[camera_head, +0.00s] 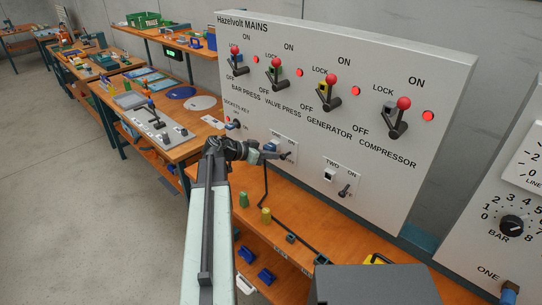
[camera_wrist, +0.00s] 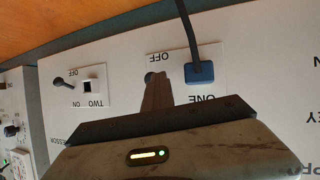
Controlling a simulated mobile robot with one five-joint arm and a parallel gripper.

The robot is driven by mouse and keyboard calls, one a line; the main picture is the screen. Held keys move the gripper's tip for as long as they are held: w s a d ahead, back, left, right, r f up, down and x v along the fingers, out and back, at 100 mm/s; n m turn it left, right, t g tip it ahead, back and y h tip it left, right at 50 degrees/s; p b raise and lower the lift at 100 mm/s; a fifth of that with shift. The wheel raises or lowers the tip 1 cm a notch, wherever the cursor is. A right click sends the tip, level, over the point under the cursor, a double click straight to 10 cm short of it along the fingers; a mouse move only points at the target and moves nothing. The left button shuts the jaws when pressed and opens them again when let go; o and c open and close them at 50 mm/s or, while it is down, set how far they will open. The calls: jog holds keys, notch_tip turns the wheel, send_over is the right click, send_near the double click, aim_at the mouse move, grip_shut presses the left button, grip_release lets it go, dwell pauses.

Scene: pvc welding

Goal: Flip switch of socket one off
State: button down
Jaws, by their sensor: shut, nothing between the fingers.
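Socket one (camera_wrist: 215,90) is on the grey panel, with a blue plug (camera_wrist: 200,73) in it and a dark cable leading away. In the head view the blue plug (camera_head: 271,145) is left of my gripper tip. The small dark switch of socket one (camera_wrist: 151,76) sits beside the plug, near its OFF label in the wrist view. My gripper (camera_wrist: 157,80) is shut and empty, its fingertips right at this switch and partly covering it. Whether they touch is unclear. In the head view my gripper (camera_head: 285,157) reaches the panel and hides the switch's position.
Socket two (camera_head: 330,175), with an empty white outlet and a dark switch (camera_head: 346,190), is to the right. Several red-knobbed levers (camera_head: 404,103) are above. A wooden shelf (camera_head: 310,232) below holds a green peg (camera_head: 243,199) and a yellow peg (camera_head: 266,215).

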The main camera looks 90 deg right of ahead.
jog(key=w+a+r+p, duration=0.1)
jog(key=w+r+p, duration=0.7)
jog(key=r+p, duration=0.2)
jog(key=shift+w+a+r, duration=0.15)
jog(key=shift+w+a, duration=0.2)
